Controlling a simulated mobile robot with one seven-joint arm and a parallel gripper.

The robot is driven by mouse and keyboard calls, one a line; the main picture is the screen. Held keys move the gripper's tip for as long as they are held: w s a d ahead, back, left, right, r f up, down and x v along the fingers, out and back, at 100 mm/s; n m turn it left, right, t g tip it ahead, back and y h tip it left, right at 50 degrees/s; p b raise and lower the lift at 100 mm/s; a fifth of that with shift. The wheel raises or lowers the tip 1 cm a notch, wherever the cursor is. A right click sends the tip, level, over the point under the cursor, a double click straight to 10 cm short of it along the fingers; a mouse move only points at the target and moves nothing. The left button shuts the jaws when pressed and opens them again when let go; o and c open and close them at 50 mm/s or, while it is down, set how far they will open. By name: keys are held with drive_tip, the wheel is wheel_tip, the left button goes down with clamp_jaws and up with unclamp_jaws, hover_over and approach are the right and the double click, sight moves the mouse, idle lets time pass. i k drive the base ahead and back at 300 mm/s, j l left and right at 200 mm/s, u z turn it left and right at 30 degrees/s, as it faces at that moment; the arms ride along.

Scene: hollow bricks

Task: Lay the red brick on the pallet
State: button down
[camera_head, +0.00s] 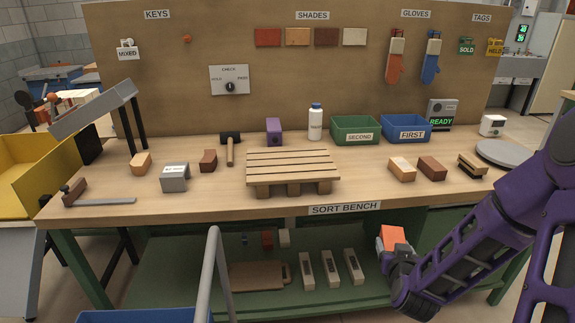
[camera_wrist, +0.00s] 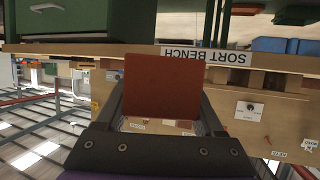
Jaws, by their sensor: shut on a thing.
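The red brick (camera_head: 391,234) is in my gripper (camera_head: 395,252), in front of the bench's lower right part and below the bench top. In the wrist view the red brick (camera_wrist: 163,88) sits between the two fingers of my gripper (camera_wrist: 160,100), which is shut on it. The wooden pallet (camera_head: 292,168) stands on the middle of the bench top, slatted and bare. My gripper is apart from the pallet, lower and to its right.
The sort bench (camera_head: 215,205) holds tan and brown bricks (camera_head: 402,169), a hammer (camera_head: 230,150), a white bottle (camera_head: 315,124), and a green bin (camera_head: 354,129) and blue bin (camera_head: 406,128) behind. The bench's front edge lies between my gripper and the pallet.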

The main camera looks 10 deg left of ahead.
sight(278, 162)
drive_tip(key=k+u, duration=0.2)
drive_tip(key=u, duration=0.6)
drive_tip(key=l+u, duration=0.4)
drive_tip(key=i+l, duration=0.05)
drive_tip(key=l, duration=0.05)
